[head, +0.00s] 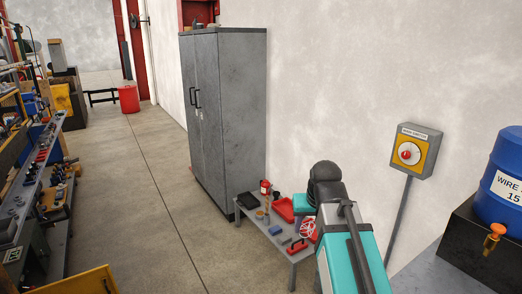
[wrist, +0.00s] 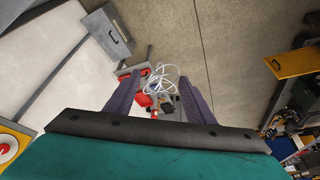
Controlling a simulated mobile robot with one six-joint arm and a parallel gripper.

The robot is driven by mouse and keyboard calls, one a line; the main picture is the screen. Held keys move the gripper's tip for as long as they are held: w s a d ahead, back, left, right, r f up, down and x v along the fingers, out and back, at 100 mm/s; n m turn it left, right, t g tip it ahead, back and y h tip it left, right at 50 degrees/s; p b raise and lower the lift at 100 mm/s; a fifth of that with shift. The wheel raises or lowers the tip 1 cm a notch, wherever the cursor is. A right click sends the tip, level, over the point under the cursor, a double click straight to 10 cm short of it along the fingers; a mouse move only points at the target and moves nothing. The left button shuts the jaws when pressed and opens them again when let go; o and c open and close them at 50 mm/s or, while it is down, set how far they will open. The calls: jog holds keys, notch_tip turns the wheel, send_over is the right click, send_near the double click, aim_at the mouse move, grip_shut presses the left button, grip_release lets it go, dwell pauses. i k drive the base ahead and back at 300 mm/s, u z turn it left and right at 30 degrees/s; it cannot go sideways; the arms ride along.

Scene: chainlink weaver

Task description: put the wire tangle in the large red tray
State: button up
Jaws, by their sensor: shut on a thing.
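The wire tangle (wrist: 160,78) is a loose bundle of white loops. It shows between the fingertips in the wrist view, and beside my arm in the head view (head: 307,228). My gripper (wrist: 157,84) is shut on it, with the two dark fingers on either side. The tangle appears held over the low grey table (head: 262,236); its exact height is hard to tell. The large red tray (head: 283,209) lies at the back of that table, left of the tangle in the head view. My arm hides part of the table's right side.
A red bottle (head: 265,187), a black tray (head: 248,199) and a red item (head: 297,247) share the table with small parts. A grey cabinet (head: 222,115) stands behind. A switch box (head: 411,152) and blue drum (head: 499,180) are right.

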aim_at(288, 211)
jog(key=i, duration=1.5)
jog(key=u, duration=0.4)
jog(key=i, duration=0.7)
jog(key=u, duration=0.7)
jog(key=i, duration=1.2)
jog(key=u, duration=0.35)
